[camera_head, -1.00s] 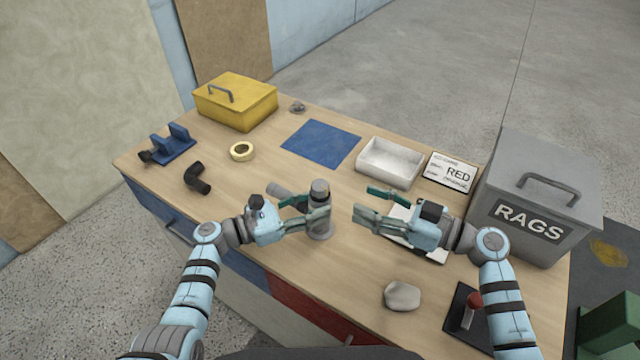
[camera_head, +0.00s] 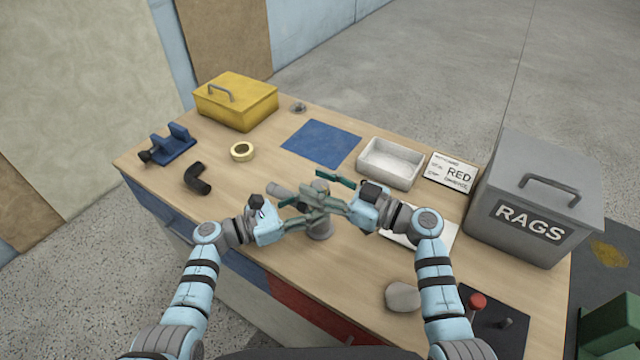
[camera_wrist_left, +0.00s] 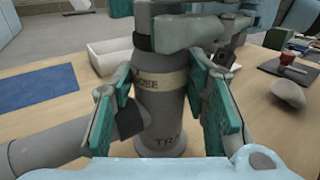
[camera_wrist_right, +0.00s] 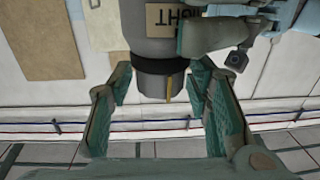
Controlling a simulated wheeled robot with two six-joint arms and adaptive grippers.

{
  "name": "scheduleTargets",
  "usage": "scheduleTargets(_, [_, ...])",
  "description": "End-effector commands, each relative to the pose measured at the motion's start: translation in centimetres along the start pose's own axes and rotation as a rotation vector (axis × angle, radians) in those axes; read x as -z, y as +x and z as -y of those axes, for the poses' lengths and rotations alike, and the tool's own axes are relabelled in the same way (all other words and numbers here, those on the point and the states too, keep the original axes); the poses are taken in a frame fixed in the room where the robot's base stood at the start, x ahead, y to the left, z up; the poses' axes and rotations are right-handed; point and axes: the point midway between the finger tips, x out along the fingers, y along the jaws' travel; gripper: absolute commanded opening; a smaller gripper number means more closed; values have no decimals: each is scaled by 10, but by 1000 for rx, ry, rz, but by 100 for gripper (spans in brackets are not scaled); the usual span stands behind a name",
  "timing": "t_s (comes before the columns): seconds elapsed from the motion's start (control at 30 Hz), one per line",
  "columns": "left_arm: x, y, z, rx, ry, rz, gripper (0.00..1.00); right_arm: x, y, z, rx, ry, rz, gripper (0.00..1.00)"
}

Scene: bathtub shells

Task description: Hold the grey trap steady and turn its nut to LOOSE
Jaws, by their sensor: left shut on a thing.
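The grey trap (camera_head: 320,231) stands upright near the front of the workbench, its side pipe (camera_head: 279,190) pointing left. My left gripper (camera_head: 309,212) is shut on its body. The left wrist view shows green-padded fingers on both sides of the body (camera_wrist_left: 155,105), below a LOOSE label (camera_wrist_left: 160,82). The nut (camera_wrist_right: 153,87) has a yellow mark below a black ring, near a partly hidden TIGHT label (camera_wrist_right: 168,18). My right gripper (camera_wrist_right: 160,85) is open with its fingers either side of the nut, apparently apart from it. In the head view the right fingers partly hide the trap's top.
A white tray (camera_head: 365,164), a RED card (camera_head: 452,170) and a RAGS bin (camera_head: 537,236) stand right of the trap. A pale stone-like lump (camera_head: 402,297) and a red-knobbed lever (camera_head: 475,303) lie nearer front right.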

Motion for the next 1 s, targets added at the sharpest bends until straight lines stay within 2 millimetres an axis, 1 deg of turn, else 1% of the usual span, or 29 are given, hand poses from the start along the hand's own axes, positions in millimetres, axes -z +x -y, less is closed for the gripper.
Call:
scheduleTargets(0.03, [0, 0, 0, 0, -1, -1, 9, 0, 0, 0, 0, 0, 0, 32])
scheduleTargets(0.2, [0, 0, 0, 1, -1, -1, 9, 0, 0, 0, 0, 0, 0, 5])
scheduleTargets(0.23, [0, 0, 0, 1, -1, -1, 9, 0, 0, 0, 0, 0, 0, 2])
scheduleTargets(0.37, [0, 0, 0, 1, -1, -1, 9, -1, 1, 2, -54, 0, 1, 1])
scheduleTargets(0.5, [0, 0, 1, 2, -1, 0, 9, -1, 1, 2, -219, 4, -1, 1])
scheduleTargets(0.57, [0, 0, 1, 2, -1, 0, 9, -1, 0, 1, -264, 2, -1, 1])
scheduleTargets(0.83, [0, 0, 1, 2, 0, 0, 9, 0, 0, 0, -280, 0, 1, 1])
scheduleTargets(0.87, [0, 0, 1, 2, 0, 0, 9, 0, 0, 0, -280, 0, 1, 34])
scheduleTargets(0.9, [0, 0, 1, 2, 0, 0, 9, 0, 0, 0, -279, 0, 1, 40])
scheduleTargets(0.97, [0, 0, 1, 2, 0, 0, 9, 0, 0, 0, -279, 0, 1, 50])
scheduleTargets(1.0, [0, 0, 1, 1, -1, 0, 9, 0, 0, 0, -279, 0, 0, 51])
